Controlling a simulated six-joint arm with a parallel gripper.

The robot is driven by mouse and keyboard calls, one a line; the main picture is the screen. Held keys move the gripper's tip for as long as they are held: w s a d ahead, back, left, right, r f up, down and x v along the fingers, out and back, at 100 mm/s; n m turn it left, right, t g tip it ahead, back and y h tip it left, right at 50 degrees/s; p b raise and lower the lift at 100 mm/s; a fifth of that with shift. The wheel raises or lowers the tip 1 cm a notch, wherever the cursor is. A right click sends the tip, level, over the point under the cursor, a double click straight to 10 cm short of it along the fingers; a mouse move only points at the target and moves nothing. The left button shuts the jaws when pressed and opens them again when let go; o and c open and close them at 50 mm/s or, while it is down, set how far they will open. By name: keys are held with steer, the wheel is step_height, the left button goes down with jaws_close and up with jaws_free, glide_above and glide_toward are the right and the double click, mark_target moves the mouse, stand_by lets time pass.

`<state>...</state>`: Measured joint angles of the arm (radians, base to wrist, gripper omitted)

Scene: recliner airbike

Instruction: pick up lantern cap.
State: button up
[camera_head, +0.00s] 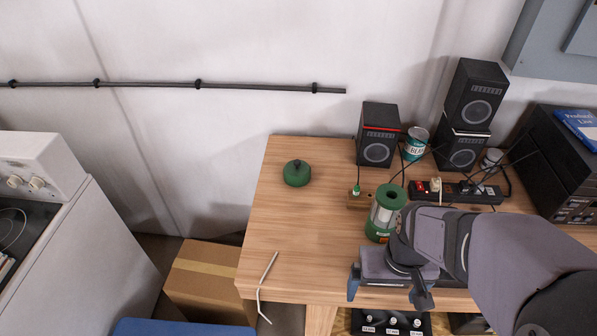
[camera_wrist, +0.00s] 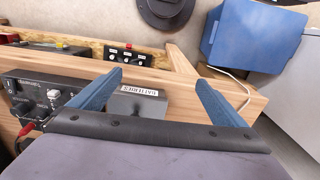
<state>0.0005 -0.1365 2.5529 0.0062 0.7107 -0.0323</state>
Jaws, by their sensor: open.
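The lantern cap (camera_head: 297,173) is a round, dark green piece with a small knob on top. It lies on the left part of the wooden table (camera_head: 320,221) in the head view. The green and white lantern body (camera_head: 384,212) stands on the table to its right, next to my arm. My gripper (camera_head: 387,296) is at the table's front edge, to the right of and nearer than the cap, and well apart from it. Its blue fingers are spread and empty in the wrist view (camera_wrist: 160,90). The cap does not show in the wrist view.
Black speakers (camera_head: 379,134), a can (camera_head: 415,143) and a power strip (camera_head: 455,192) with cables stand at the back right. A white bent cable (camera_head: 266,281) hangs over the front left edge. A cardboard box (camera_head: 207,283) is on the floor at left. The table around the cap is clear.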

steer(key=w+a+r+n+t, duration=0.2)
steer(key=w+r+n+t, duration=0.3)
steer(key=w, duration=0.7)
steer(key=m+b, duration=0.3)
steer(key=b, duration=0.3)
glide_above(298, 171)
steer(key=s, duration=0.3)
steer(key=shift+g+y, duration=0.4)
steer(key=f, duration=0.8)
steer(key=shift+w+d+f, duration=0.2)
steer(key=shift+w+f, duration=0.05)
steer(key=shift+f, duration=0.05)
steer(key=shift+p+x, duration=0.4)
steer(key=shift+x, duration=0.65)
steer(key=shift+f, duration=0.1)
